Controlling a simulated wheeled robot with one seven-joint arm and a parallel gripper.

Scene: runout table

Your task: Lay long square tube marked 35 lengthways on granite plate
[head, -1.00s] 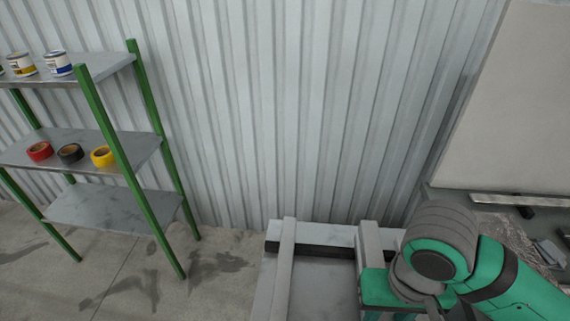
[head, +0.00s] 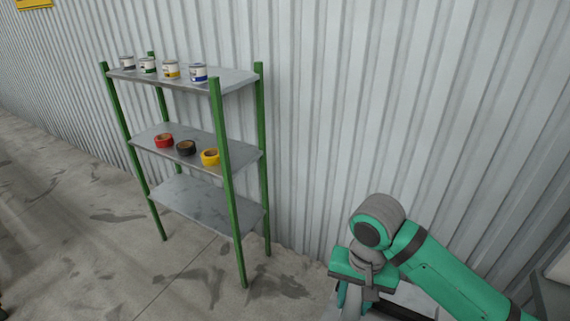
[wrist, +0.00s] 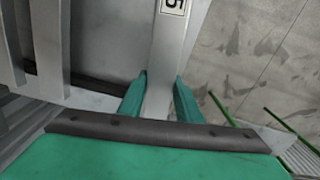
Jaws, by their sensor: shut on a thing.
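My gripper (wrist: 160,98) is shut on a long pale grey square tube (wrist: 164,60) in the wrist view. The tube runs away from me between the two green fingers. A white label with a black 5 (wrist: 172,6) shows on it at the top edge. The label is cut off by the frame, so I cannot read the full number. In the head view my gripper (head: 357,292) is at the lower right, and the tube is mostly hidden by my arm.
Another grey tube (wrist: 47,45) lies to the left over a grey table top (wrist: 105,40) with a dark strip (wrist: 86,86). A green-posted shelf (head: 190,205) with paint cans (head: 171,69) and tape rolls (head: 186,148) stands left by the corrugated wall (head: 400,100). Floor is clear in front.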

